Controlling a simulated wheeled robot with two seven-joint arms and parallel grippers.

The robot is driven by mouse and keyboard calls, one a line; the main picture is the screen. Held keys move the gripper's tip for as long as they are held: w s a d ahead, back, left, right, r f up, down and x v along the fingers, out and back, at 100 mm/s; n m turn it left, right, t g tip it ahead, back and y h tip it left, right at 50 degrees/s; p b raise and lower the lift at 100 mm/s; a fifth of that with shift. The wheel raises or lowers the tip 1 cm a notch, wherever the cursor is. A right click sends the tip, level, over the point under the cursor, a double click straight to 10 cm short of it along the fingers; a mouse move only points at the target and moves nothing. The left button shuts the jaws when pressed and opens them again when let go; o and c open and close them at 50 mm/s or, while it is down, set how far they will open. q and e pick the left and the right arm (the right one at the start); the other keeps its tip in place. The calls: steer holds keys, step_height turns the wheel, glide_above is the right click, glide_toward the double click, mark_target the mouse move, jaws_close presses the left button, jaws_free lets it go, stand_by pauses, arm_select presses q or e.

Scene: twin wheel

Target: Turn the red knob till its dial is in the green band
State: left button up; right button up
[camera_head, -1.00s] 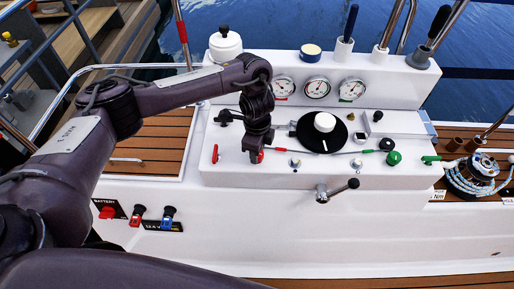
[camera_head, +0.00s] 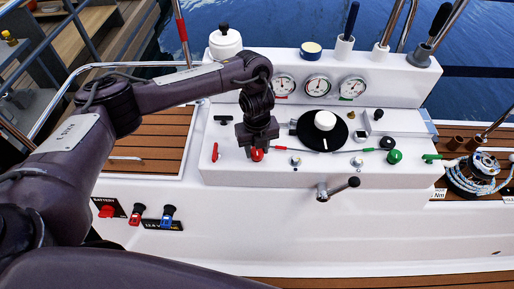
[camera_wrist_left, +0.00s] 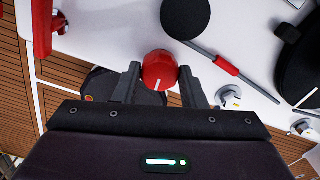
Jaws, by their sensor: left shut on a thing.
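The red knob (camera_head: 257,155) sits on the white console near its front left. In the left wrist view the red knob (camera_wrist_left: 159,70) shows a white mark on its face and lies between the two fingers. My left gripper (camera_head: 257,148) is over it, shut on it. Three round dials stand on the raised back panel: the left dial (camera_head: 284,84), the middle dial (camera_head: 318,87) and the right dial (camera_head: 352,88). Their needles and bands are too small to read surely. My right gripper is not in view.
A black disc with a white knob (camera_head: 325,121) is right of my gripper. A green knob (camera_head: 394,157) is farther right. A lever with a black ball (camera_head: 353,183) juts from the front face. A red-handled switch (camera_head: 215,152) is to the left.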

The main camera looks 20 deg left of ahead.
mark_target(257, 151)
arm_select(q)
steer(key=shift+m, duration=1.9)
steer(key=shift+b, duration=0.3)
steer(key=o, duration=1)
step_height(257, 151, up, 8)
steer(key=shift+f+p, duration=0.1)
steer(key=shift+p, duration=1.05)
